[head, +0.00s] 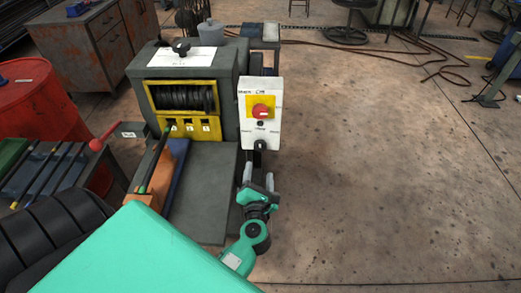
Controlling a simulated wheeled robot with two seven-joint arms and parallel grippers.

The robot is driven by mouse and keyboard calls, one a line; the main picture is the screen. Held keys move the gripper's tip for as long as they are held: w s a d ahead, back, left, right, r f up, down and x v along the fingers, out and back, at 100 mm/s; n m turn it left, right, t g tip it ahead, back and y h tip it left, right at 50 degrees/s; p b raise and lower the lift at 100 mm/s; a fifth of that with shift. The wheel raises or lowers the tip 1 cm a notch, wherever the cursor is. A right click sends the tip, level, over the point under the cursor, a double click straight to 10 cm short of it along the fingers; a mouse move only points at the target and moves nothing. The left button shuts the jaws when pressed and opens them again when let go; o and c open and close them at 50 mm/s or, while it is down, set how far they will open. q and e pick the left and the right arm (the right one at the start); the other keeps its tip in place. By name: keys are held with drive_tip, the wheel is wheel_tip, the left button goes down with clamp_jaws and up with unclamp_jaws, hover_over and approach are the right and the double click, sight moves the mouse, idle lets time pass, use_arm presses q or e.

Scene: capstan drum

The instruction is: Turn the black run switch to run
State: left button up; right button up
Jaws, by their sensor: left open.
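The black run switch (261,145) is a small dark knob low on a white control box (272,91), below a red button on a yellow plate. The small lettering beside the switch is too small to read, and I cannot tell its setting. My left gripper (259,173) is just below and in front of the switch, its fingers pointing up toward the box. It is open, with nothing seen between the fingers. It looks apart from the switch, though the exact gap is hard to judge. My right gripper is not in view.
The grey capstan machine (185,60) with a dark drum in a yellow frame (183,97) stands left of the box. A red-knobbed lever (97,145) and a red barrel (40,105) are farther left.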

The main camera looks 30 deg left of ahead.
sight(261, 148)
use_arm(q)
drive_tip(key=p+x, duration=0.1)
drive_tip(key=x, duration=0.8)
drive_tip(key=shift+w+a+p, duration=0.2)
drive_tip(key=shift+w+p, duration=0.15)
drive_tip(key=c, duration=1)
